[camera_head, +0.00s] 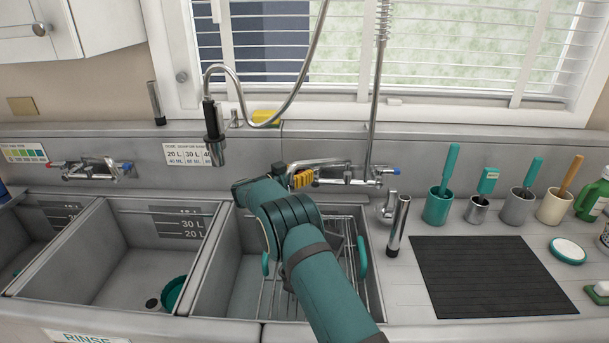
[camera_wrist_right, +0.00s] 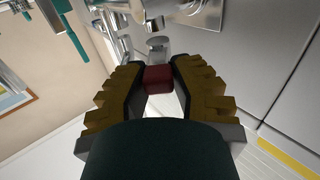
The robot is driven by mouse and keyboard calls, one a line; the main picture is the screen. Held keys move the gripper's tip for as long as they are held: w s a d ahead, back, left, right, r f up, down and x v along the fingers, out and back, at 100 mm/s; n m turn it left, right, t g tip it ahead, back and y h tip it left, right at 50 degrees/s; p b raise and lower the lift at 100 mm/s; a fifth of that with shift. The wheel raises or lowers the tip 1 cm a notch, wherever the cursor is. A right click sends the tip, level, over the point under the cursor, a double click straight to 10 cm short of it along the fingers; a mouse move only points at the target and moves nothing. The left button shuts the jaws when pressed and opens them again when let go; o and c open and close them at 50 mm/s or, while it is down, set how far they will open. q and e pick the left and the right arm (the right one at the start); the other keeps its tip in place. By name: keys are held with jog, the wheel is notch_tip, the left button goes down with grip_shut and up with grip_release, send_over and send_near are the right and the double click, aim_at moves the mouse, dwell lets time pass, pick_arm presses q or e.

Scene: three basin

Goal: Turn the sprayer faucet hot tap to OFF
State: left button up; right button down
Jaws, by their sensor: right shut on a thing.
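The sprayer faucet (camera_head: 345,178) is mounted on the wall behind the right-hand basin, with a tall riser and hose above it. Its blue-marked tap (camera_head: 394,171) shows at the right end. My right gripper (camera_head: 303,179) is at the faucet's left end and hides the hot tap in the head view. In the right wrist view, the red end of the hot tap (camera_wrist_right: 158,79) sits between the yellow-padded fingers of the same gripper (camera_wrist_right: 158,68), which is shut on it. The tap's exact angle is hard to tell. My left gripper is not in view.
The spray head (camera_head: 213,120) hangs above the middle basin on its hose. Another faucet (camera_head: 92,170) is on the wall at left. A wire rack (camera_head: 285,300) stands in the right basin below my arm. Brush holders (camera_head: 438,208) and a black mat (camera_head: 485,275) are at right.

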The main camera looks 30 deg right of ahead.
jog(key=shift+w+r+m+g+b, duration=0.1)
jog(key=shift+w+m+g+b, duration=0.1)
jog(key=shift+m+g+b, duration=0.3)
jog(key=shift+w+r+m+g+b, duration=0.15)
jog(key=shift+m+g, duration=0.15)
jog(key=shift+g, duration=0.4)
jog(key=c, duration=0.8)
grip_release()
jog(key=shift+d+f, duration=0.1)
jog(key=shift+f, duration=0.1)
jog(key=a, duration=1.2)
jog(key=shift+w, duration=0.2)
